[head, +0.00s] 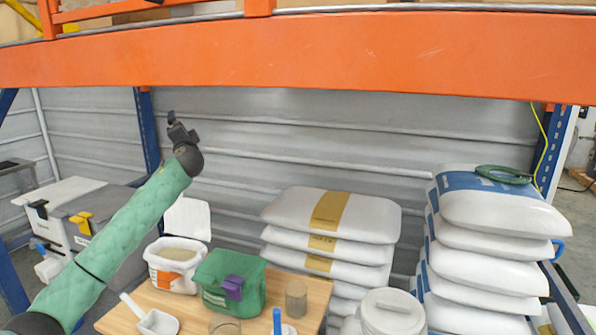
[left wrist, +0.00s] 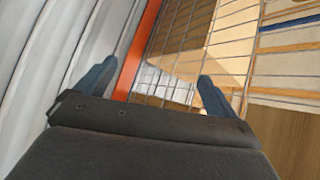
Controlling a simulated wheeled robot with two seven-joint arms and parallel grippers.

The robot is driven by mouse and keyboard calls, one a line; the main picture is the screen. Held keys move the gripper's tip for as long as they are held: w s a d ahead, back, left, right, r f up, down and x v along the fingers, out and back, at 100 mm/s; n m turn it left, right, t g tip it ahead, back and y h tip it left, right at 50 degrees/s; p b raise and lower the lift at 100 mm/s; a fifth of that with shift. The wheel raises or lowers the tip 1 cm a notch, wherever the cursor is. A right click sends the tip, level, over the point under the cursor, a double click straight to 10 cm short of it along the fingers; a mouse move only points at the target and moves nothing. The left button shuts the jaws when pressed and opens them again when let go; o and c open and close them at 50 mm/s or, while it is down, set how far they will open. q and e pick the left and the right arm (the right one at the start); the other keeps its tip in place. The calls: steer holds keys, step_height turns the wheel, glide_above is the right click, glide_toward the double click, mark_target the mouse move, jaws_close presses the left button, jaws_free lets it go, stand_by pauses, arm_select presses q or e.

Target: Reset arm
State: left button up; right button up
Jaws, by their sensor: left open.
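My left arm, in a green sleeve, comes in from the left in the head view and reaches up above the table. My left gripper (head: 176,122) is raised in front of the grey corrugated wall, below the orange beam. In the left wrist view its two fingers (left wrist: 152,85) are spread wide apart with nothing between them. Beyond the fingers that view shows the orange beam and a wire shelf. My right gripper is in neither view.
An orange beam (head: 300,52) crosses above.

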arm_select(q)
steer(key=s+d+f+n+g+h, duration=0.1)
steer(key=s+d+f+g+h, duration=0.2)
steer(key=s+d+f, duration=0.8)
steer(key=s+f+n+g+h, duration=0.25)
steer(key=s+f, duration=0.35)
steer(key=f, duration=1.3)
steer(key=s+d+f+g+h, duration=0.35)
steer(key=s+d+f, duration=0.35)
steer(key=f, duration=0.8)
steer(key=s+d+f+n+g, duration=0.1)
steer(key=s+f+g, duration=0.2)
steer(key=s+f, duration=0.8)
steer(key=s+d+f+g, duration=0.1)
steer(key=s+f+g, duration=0.2)
steer(key=s+f, duration=0.8)
steer(key=s+f+n+g, duration=0.1)
steer(key=s+f, duration=1)
steer(key=s, duration=1.4)
steer(key=shift+s+d+f+n+g+h, duration=0.3)
steer(key=shift+s+d+f+n+g, duration=0.1)
steer(key=shift+g, duration=0.5)
